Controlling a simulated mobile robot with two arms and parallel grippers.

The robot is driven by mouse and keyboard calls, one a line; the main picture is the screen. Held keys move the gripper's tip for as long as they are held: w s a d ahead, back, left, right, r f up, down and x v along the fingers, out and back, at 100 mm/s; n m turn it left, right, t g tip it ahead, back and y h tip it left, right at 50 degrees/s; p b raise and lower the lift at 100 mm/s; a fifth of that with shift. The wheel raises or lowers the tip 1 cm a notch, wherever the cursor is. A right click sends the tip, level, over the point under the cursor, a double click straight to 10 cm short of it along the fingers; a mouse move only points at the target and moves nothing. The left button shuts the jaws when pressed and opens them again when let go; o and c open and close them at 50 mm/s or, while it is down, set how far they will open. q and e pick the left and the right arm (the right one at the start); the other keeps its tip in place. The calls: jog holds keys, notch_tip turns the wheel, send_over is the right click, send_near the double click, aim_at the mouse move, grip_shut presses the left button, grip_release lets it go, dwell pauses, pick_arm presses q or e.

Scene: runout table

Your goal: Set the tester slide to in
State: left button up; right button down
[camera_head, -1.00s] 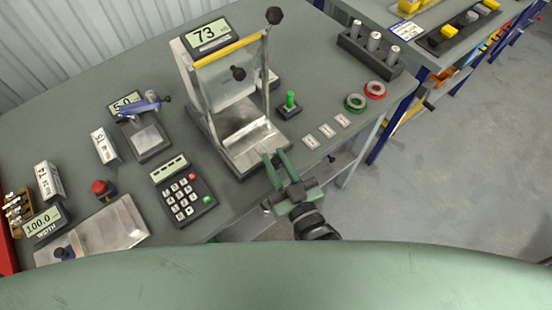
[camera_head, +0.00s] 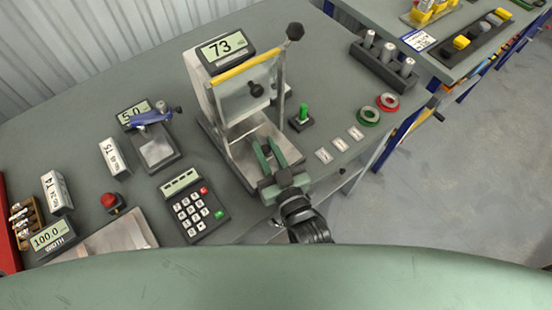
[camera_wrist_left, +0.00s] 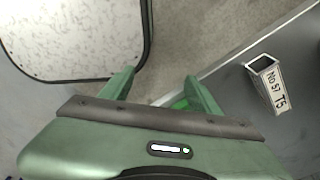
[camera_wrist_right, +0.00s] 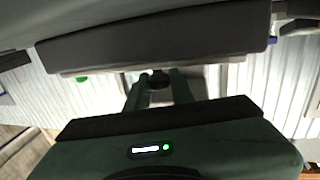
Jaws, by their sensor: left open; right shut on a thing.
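The tester (camera_head: 205,95) stands at the table's middle, its display reading 73, with a yellow bar and a dark-knobbed lever. Its bright metal slide (camera_head: 248,143) lies low at the front, partly hidden by my right gripper (camera_head: 275,150). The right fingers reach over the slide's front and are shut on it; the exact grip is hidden. In the right wrist view a dark round knob (camera_wrist_right: 160,79) shows between the fingers (camera_wrist_right: 160,92). My left gripper (camera_wrist_left: 158,88) is open and empty in the left wrist view, out of the head view.
A keypad (camera_head: 192,208) is left of my right gripper. A green-topped switch (camera_head: 303,117), white labels (camera_head: 340,144) and green and red rings (camera_head: 369,117) lie right of the tester. A blue-handled device (camera_head: 153,135) stands left. The T5 block (camera_head: 114,158) also shows in the left wrist view (camera_wrist_left: 268,82).

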jog(key=shift+w+a, duration=0.15)
jog(key=shift+w, duration=0.15)
jog(key=shift+a, duration=0.1)
jog(key=c, duration=1.2)
grip_release()
jog(key=shift+w, duration=0.1)
jog(key=shift+w+a, duration=0.1)
jog(key=shift+a, duration=0.05)
jog(key=b+v, duration=0.2)
jog(key=v, duration=0.4)
jog(key=shift+s+f, duration=0.15)
jog(key=shift+s, duration=0.15)
jog(key=shift+s+d, duration=0.4)
jog(key=shift+s, duration=0.1)
pick_arm(q)
jog(key=shift+s+d+f, duration=0.25)
jog(key=shift+s+f, duration=0.2)
jog(key=shift+f, duration=0.1)
jog(key=shift+s+d+f, duration=0.25)
jog(key=shift+s+f, duration=0.15)
jog(key=shift+f, duration=0.1)
jog(key=shift+s, duration=0.1)
pick_arm(e)
jog(key=shift+s, duration=0.1)
